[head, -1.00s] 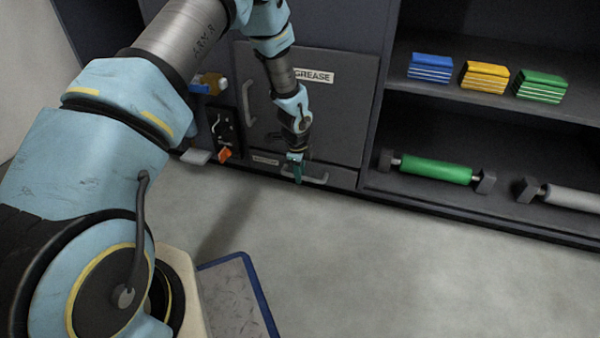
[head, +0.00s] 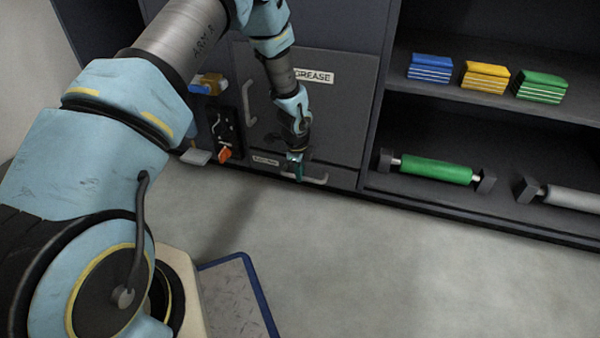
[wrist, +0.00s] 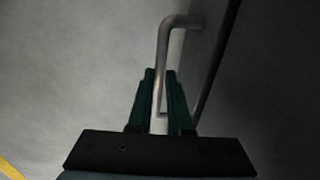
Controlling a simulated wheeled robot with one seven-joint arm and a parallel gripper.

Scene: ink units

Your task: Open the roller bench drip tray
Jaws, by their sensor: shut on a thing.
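The drip tray front (head: 265,161) is a low dark drawer panel with a small label, at floor level under the grey GREASE door. Its pale bar handle (head: 316,180) sticks out at the right of my gripper in the head view. My gripper (head: 298,174) points down at this handle. In the wrist view the green fingers of my gripper (wrist: 160,100) are shut on the handle (wrist: 164,50), one finger on each side of the bar. The dark panel lies just to the right of the bar there. How far the tray stands out is hard to tell.
The GREASE door (head: 325,105) with its own handle is above. The grey floor (head: 400,260) in front is clear.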

